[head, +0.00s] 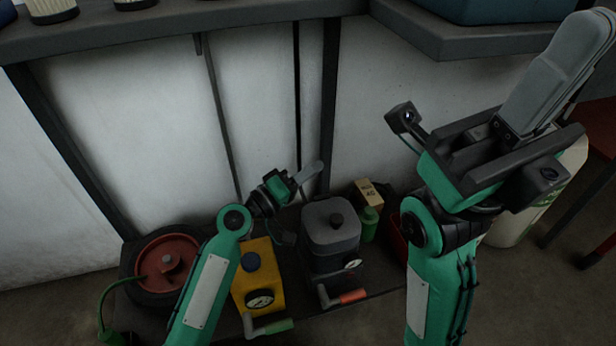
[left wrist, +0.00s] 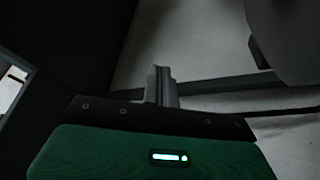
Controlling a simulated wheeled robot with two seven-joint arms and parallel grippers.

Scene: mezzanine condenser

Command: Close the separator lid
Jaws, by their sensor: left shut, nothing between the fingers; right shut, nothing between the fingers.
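My left gripper (head: 311,172) is shut and empty, above and behind the box, near the wall. Its fingers also show in the left wrist view (left wrist: 161,86). My right gripper (head: 567,62) is shut and empty, raised high at the right, well away from the box.
A yellow unit (head: 262,277) with a gauge and green-handled lever (head: 270,328) stands left of the box. A red reel (head: 168,260) lies further left. A green canister (head: 369,226) and small tan box (head: 374,192) are at right. A shelf edge (head: 180,22) runs overhead.

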